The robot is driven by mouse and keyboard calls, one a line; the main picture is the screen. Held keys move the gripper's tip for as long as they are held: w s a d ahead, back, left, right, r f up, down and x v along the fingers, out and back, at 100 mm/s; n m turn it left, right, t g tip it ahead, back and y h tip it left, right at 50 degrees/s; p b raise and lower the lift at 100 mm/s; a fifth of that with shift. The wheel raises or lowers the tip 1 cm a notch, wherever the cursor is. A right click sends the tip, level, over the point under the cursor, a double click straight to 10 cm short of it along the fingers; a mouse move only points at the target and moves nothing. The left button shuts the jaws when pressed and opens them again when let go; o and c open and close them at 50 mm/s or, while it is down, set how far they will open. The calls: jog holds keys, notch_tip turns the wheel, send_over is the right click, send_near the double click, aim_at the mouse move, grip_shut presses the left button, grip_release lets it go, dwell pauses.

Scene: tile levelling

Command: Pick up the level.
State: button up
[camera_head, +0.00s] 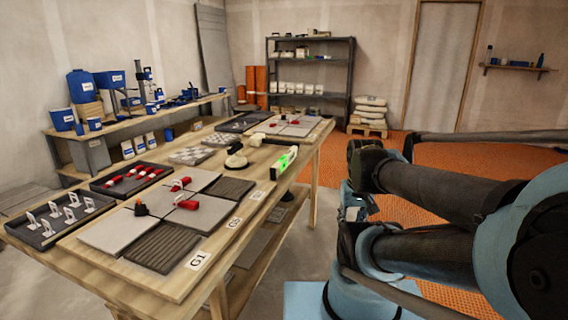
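The level (285,159) is a bar with bright green and pale parts. It lies near the right-hand edge of the wooden worktable (180,282), about midway along it. My arm is folded at the right of the view. Its wrist end (353,206) is to the right of the table and apart from the level. The fingers cannot be made out there. Nothing visible touches the level.
Grey tiles (117,230) with red pieces and an orange-and-black piece lie on the near table. Trays of white clips (70,213) and red pieces (131,180) line its left side. Orange floor is open beyond.

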jog(key=shift+o, duration=1)
jog(key=shift+s+r, duration=0.15)
notch_tip(320, 180, up, 22)
jog(key=m+g, duration=0.2)
jog(key=m, duration=0.2)
send_over(281, 160)
jog(key=f, duration=1.1)
jog(key=shift+a, duration=0.35)
jog(key=shift+d+f, duration=0.15)
jog(key=shift+f, duration=1.3)
jog(key=shift+d+f, duration=0.15)
jog(key=shift+f, duration=1.25)
jog(key=shift+c, duration=0.3)
